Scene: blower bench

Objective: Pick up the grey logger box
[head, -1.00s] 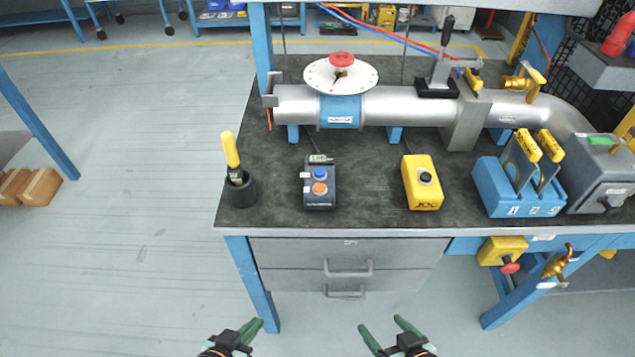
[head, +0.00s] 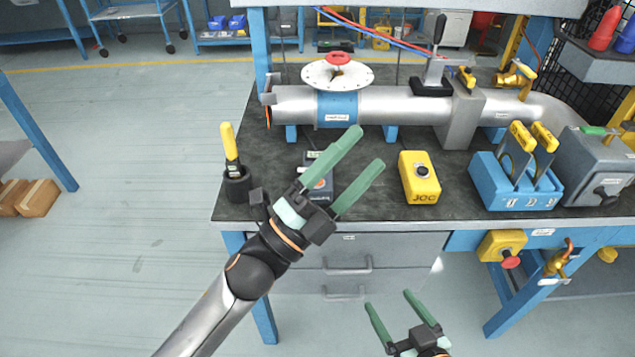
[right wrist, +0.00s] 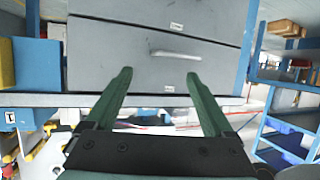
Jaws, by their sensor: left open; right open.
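The grey logger box (head: 323,184) appears to be the dark grey box with a small display on the black bench top, left of the yellow box. My left gripper (head: 367,149) is open and reaches across it in the head view, its fingers pointing up and right. My right gripper (head: 389,301) is open and empty, low in front of the bench. In the right wrist view its fingers (right wrist: 158,75) are spread before the drawers.
A yellow box (head: 420,178) stands right of the logger box, then a blue block with yellow-handled tools (head: 515,185). A black cup with a yellow-handled tool (head: 236,185) stands left, close to my left arm. A silver pipe (head: 400,105) runs behind. Drawers (head: 340,250) are below.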

